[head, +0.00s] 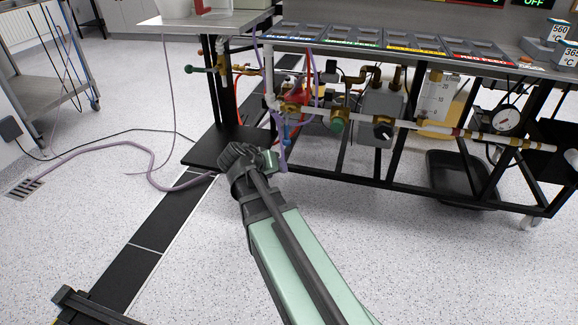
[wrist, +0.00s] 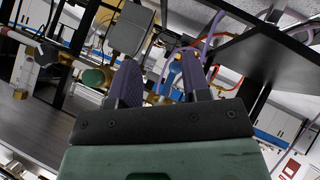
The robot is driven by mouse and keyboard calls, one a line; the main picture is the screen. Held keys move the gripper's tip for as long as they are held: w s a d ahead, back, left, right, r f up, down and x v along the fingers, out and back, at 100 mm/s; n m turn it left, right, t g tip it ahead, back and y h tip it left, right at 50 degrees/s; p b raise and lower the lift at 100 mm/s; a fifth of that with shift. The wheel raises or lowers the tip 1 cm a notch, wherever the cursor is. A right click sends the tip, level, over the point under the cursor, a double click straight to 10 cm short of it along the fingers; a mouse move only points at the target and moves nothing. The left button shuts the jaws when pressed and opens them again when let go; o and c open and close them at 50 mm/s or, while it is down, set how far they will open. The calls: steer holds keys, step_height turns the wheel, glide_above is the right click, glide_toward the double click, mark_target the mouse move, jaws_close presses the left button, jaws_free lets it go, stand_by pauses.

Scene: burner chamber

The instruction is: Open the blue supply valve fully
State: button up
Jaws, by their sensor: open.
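The blue supply valve shows as a small blue handle (head: 288,130) on the brass and white pipework under the bench, partly hidden by my gripper. In the wrist view the blue handle (wrist: 175,67) appears between my two purple fingers, closer to the right one. My gripper (wrist: 158,76) is open, its fingers pointing toward the pipework. In the head view one purple finger of my gripper (head: 281,148) shows just beside and below the blue handle. I cannot tell whether a finger touches it.
A green knob (head: 337,124) and a grey box with a black knob (head: 382,131) sit to the right on the same pipe run. Red and purple hoses hang near the blue handle. A black shelf (head: 215,152) lies at left.

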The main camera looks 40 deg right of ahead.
steer(key=w+d+f+m+h+b, duration=0.2)
steer(key=w+d+f+b, duration=0.15)
steer(key=f+b, duration=0.2)
steer(key=m+t+h+p, duration=0.1)
steer(key=m+t+h, duration=0.3)
steer(key=t, duration=0.2)
glide_toward(286, 129)
steer(key=x, duration=0.2)
steer(key=shift+h, duration=0.3)
steer(key=x, duration=1)
steer(key=shift+w+d+f, duration=0.2)
steer(key=shift+w+f, duration=0.1)
jaws_close()
